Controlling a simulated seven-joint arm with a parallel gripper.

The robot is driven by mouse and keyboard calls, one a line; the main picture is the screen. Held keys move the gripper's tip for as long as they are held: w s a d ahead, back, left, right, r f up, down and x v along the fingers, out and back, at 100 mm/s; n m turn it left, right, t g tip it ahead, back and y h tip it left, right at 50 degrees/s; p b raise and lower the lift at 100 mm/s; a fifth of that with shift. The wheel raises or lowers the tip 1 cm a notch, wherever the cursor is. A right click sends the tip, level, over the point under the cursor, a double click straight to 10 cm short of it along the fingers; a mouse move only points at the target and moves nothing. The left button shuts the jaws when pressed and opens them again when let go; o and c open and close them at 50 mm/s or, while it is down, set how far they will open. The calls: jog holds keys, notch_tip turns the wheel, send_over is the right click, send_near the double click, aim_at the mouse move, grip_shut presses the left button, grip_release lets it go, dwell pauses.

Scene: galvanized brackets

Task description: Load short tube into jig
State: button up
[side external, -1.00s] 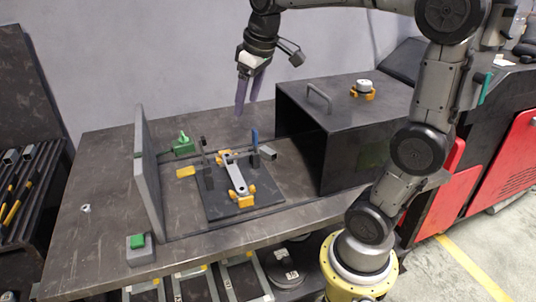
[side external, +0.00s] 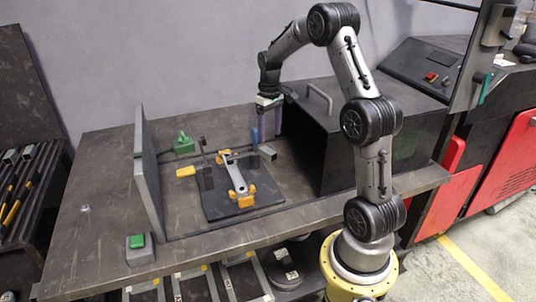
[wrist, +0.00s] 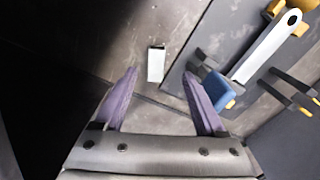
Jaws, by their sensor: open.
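The short tube (side external: 268,152) is a small grey piece lying on the table just right of the jig; in the wrist view (wrist: 156,64) it shows as a pale rectangle. My gripper (side external: 270,131) points down above the tube's area with its purple fingers apart and nothing between them. In the wrist view the tube shows just beyond the fingertips (wrist: 160,75), apart from both. The jig's dark plate (side external: 218,209) carries a long grey bracket (side external: 234,172) with orange end blocks. A blue-tipped clamp (side external: 254,136) stands at the jig's right side, close to my right finger in the wrist view.
A large dark box (side external: 345,150) stands close right of my gripper. A grey upright panel (side external: 149,185) stands left of the jig. A green clamp (side external: 184,146) and a green button box (side external: 139,247) are also on the table. The table's front left is largely clear.

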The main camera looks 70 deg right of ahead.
aim_at(270, 151)
jog(key=f, duration=0.7)
jog(key=shift+d+f, duration=0.15)
jog(key=shift+d, duration=0.2)
grip_shut()
